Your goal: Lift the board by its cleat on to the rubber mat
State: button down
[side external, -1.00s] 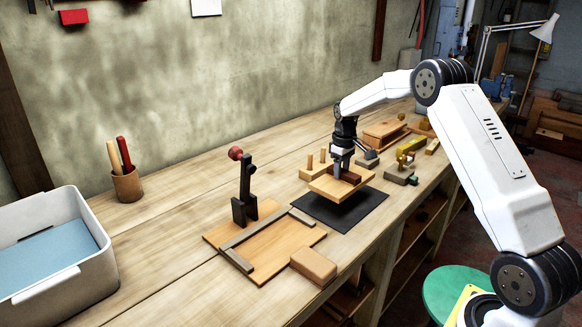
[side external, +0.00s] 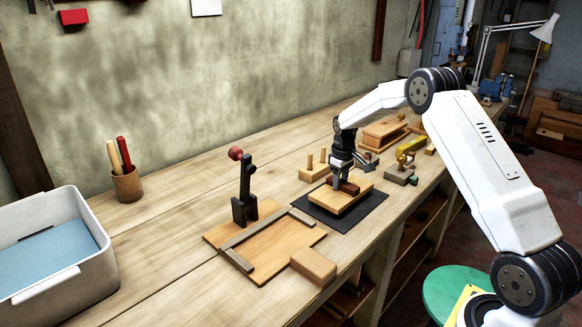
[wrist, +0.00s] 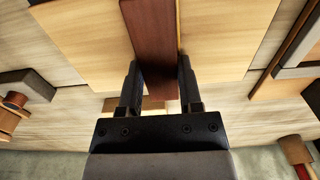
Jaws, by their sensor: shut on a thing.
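The board (side external: 334,203) is a pale wooden slab with a dark reddish-brown cleat (side external: 349,188) across its top. It is over the black rubber mat (side external: 372,211), looks level, and is on the mat or very close to it. The mat shows around its edges. My gripper (side external: 338,183) is tilted and shut on the cleat. In the wrist view, my two black fingers (wrist: 160,80) stand on either side of the cleat (wrist: 151,32), with the board (wrist: 92,42) spreading out to both sides.
A fixture board with a red-knobbed toggle clamp (side external: 243,195) and a wooden block (side external: 314,265) stand left of the mat. A pegged block (side external: 314,172) is behind it, and a yellow-and-grey tool (side external: 402,175) is to its right. Bare bench lies towards the wall.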

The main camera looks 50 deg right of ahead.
jog(key=shift+f, duration=0.15)
jog(key=shift+f, duration=0.85)
jog(key=shift+s+f, duration=0.1)
jog(key=shift+f, duration=0.5)
jog(key=shift+c, duration=1)
grip_release()
jog(key=shift+f, duration=0.15)
jog(key=shift+a, duration=0.2)
jog(key=shift+d+r, duration=0.2)
jog(key=shift+r, duration=2.05)
jog(key=shift+d+r, duration=0.2)
jog(key=shift+r, duration=2)
